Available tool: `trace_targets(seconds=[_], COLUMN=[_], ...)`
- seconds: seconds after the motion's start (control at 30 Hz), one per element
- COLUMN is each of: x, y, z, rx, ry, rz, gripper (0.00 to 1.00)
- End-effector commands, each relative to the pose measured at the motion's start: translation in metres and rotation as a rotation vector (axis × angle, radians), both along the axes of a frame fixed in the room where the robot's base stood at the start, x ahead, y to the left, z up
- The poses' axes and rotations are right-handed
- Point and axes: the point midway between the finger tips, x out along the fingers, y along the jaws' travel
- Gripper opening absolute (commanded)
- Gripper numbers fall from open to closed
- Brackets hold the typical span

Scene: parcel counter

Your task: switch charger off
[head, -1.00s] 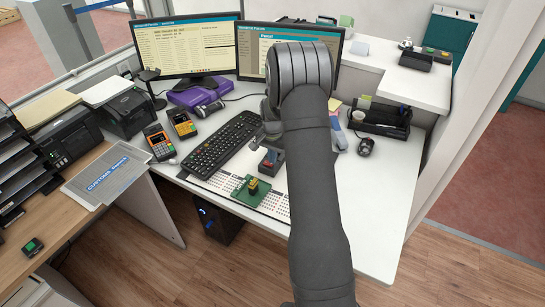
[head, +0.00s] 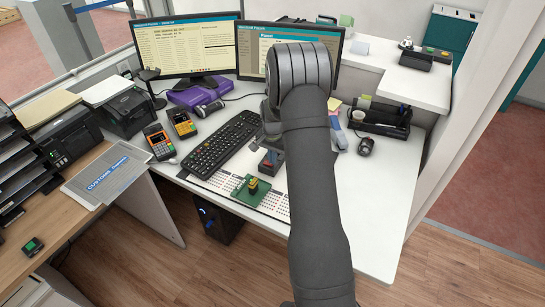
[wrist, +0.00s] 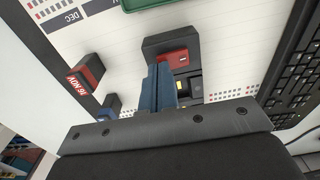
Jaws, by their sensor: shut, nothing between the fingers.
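In the wrist view, a dark box (wrist: 165,44), which looks like the charger, lies on the white desk pad. It has a red switch (wrist: 178,59) and a small yellow patch (wrist: 182,85). In the head view, the charger (head: 266,171) is a dark block right of the keyboard, partly covered by my arm. My gripper (wrist: 161,68) is shut and empty, with its blue fingers over the charger beside the red switch; I cannot tell whether they touch it. The switch's position is unclear. In the head view, the fingertips are mostly hidden.
A keyboard (head: 222,142) lies left of the charger, and a green board (head: 246,196) is in front. In the wrist view, a black-and-red block (wrist: 86,78) and a blue block (wrist: 110,107) stand nearby.

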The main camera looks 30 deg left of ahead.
Motion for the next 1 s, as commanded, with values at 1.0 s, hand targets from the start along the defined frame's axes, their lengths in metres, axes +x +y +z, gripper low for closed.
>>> trace_targets(seconds=[1.0], x=[0.0001], y=[0.0001], z=[-0.0072], rx=[0.0], ry=[0.0], rz=[0.0], gripper=[0.0])
